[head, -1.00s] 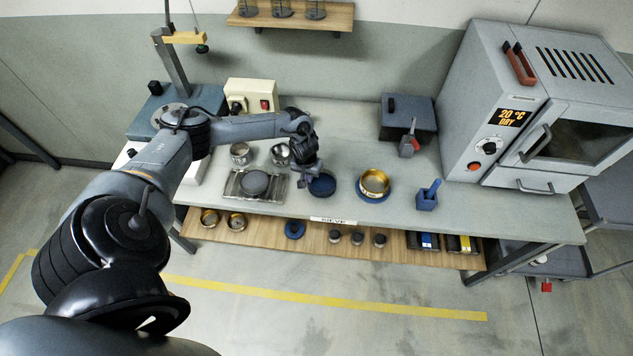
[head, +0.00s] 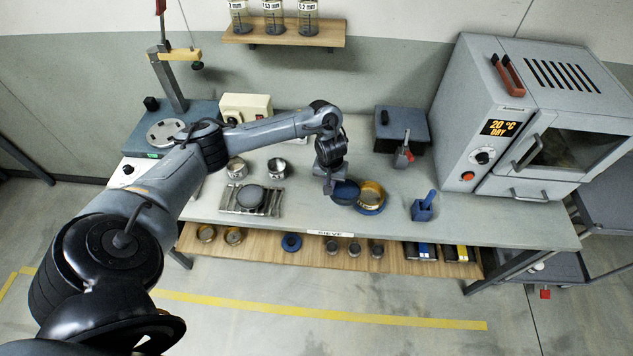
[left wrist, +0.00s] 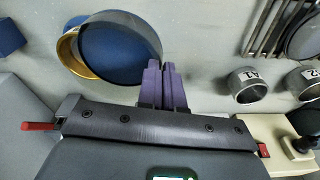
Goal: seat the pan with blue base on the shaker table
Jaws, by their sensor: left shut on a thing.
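My left gripper (head: 329,188) is shut on the rim of a round dark pan with a blue base (head: 345,192). In the left wrist view the fingers (left wrist: 162,88) meet the right edge of the pan (left wrist: 115,48). The pan partly covers a brass ring on a blue base (head: 371,195), and it looks raised above the bench. My right gripper is not in view.
Two metal cups (head: 236,169) stand behind the platform. A blue holder (head: 423,208) is right of the brass ring, and a grey box (head: 402,130) stands behind. An oven (head: 530,120) fills the right end. The bench front (head: 310,212) is clear.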

